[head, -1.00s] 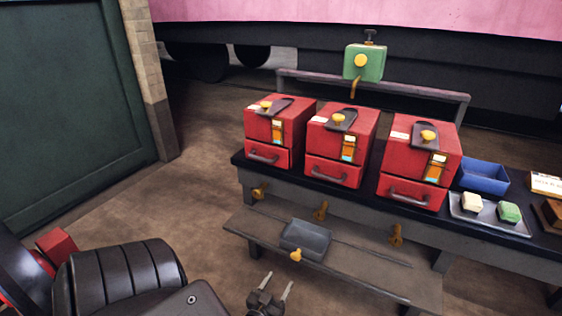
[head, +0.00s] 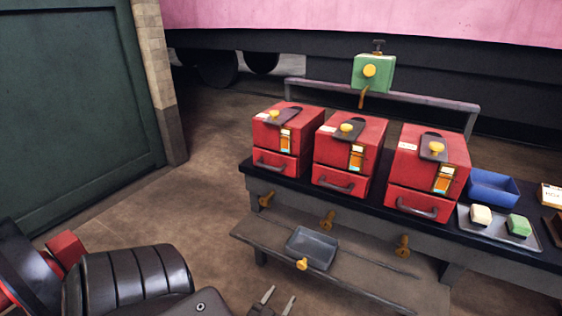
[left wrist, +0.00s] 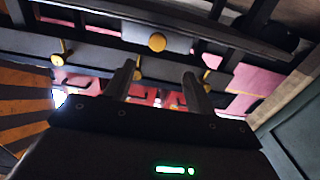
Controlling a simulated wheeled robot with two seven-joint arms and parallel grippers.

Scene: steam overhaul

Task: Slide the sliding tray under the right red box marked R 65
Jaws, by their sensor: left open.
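The sliding tray (head: 318,243) is a shallow grey tray with a yellow knob (head: 302,264) on its front. It sits on the low shelf, below the left and middle red boxes. The right red box (head: 405,153) stands on the bench above, to the tray's right; its marking is too small to read. My left gripper (head: 279,300) is open and empty, in front of the shelf and apart from the tray. In the left wrist view, a yellow knob (left wrist: 157,42), apparently the tray's, shows beyond my open fingers. My right gripper is not in view.
The low shelf (head: 375,290) is clear right of the tray. The left red box (head: 270,130) and middle red box (head: 335,150) stand beside the right one. A blue bin (head: 493,187) is farther right.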

